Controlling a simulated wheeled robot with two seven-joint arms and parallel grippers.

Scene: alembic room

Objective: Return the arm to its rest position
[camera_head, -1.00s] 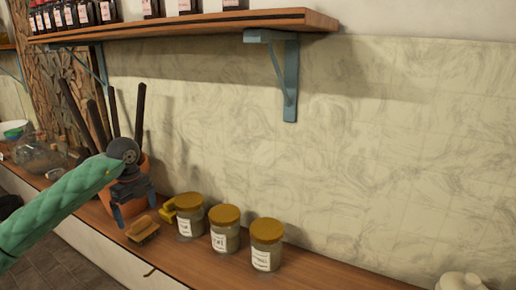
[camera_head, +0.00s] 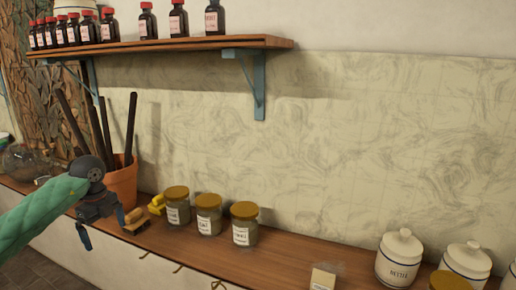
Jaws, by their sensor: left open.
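My left arm, in a green sleeve, comes in from the left in the head view. My left gripper (camera_head: 103,232) is open and empty, with its blue-tipped fingers pointing down. It is in front of the terracotta pot (camera_head: 123,186) and left of a small wooden-topped brush-like object (camera_head: 135,219). I cannot tell whether the gripper touches anything, but no object shows between its fingers. My right gripper is not in view.
Three jars with golden lids (camera_head: 208,214) stand on the wooden counter (camera_head: 290,262). Yellow pieces (camera_head: 156,204) lie beside them. White lidded canisters (camera_head: 398,259) stand at the right. Above, a bracketed shelf (camera_head: 180,46) holds several dark bottles. A glass vessel (camera_head: 28,162) is at far left.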

